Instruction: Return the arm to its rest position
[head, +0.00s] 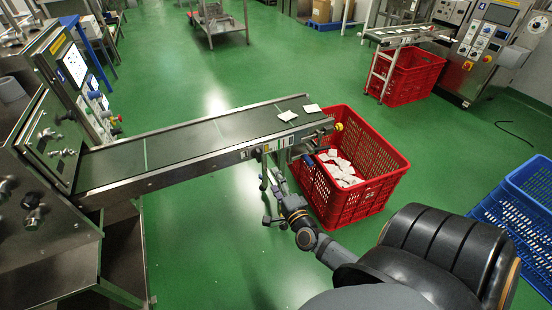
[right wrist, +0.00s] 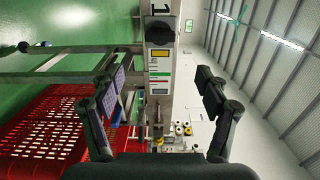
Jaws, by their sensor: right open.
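My right arm reaches in from the lower right of the head view. Its gripper (head: 268,198) is beside the end of the conveyor, just left of the red crate and below belt height. In the right wrist view the gripper (right wrist: 160,90) has its fingers wide apart, with nothing held between them. A switch box (right wrist: 160,60) with a black knob and the number 1 shows between and beyond the fingers. My left gripper is out of view.
The conveyor (head: 180,145) carries two white packets (head: 288,115) near its end. A red crate (head: 345,205) below holds several white packets (head: 340,168). A blue crate (head: 520,205) stands at the right. Green floor (head: 225,255) is clear in front of the conveyor.

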